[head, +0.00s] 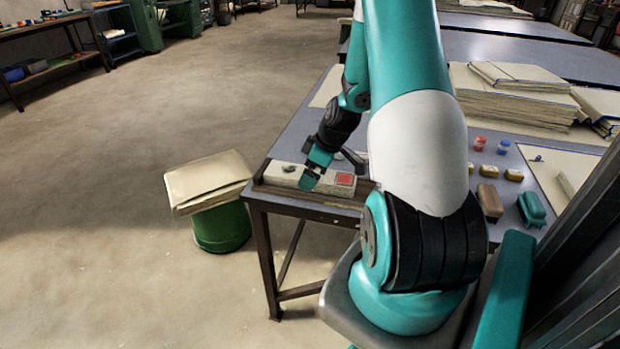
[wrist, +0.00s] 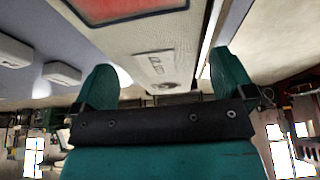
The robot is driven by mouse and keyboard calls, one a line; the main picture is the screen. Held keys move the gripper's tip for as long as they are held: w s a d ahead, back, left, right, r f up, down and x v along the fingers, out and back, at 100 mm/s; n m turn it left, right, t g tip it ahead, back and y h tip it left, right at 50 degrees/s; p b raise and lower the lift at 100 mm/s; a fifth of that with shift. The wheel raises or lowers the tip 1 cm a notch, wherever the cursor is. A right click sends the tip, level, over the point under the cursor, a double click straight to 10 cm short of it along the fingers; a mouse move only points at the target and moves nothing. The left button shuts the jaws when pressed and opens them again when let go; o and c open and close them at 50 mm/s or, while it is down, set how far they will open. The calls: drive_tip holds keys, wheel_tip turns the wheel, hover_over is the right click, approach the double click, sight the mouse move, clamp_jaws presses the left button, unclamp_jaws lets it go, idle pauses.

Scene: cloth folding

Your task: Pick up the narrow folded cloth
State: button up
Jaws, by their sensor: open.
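The narrow folded cloth (head: 285,174) looks like a pale, long, flat bundle with a red patch near its right end. It lies in a shallow dark tray (head: 258,187) at the near left corner of the table. My gripper (head: 310,180) is at the middle of the cloth and hides part of it. In the wrist view my gripper (wrist: 162,66) has its two teal fingers spread apart. The pale cloth (wrist: 150,50) shows between and beyond them, with its red patch at the top. I cannot tell whether the fingers touch it.
A green bin (head: 222,228) with a pale folded sheet (head: 208,180) on top stands left of the table (head: 312,128). Stacked cloths (head: 512,98) lie at the back right. Small blocks and a brown brush-like item (head: 490,201) lie on the right.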

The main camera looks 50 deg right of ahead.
drive_tip(key=shift+w+f, duration=0.15)
drive_tip(key=shift+f, duration=0.25)
drive_tip(key=shift+c, duration=0.5)
drive_tip(key=c, duration=0.9)
drive_tip(key=shift+r, duration=0.1)
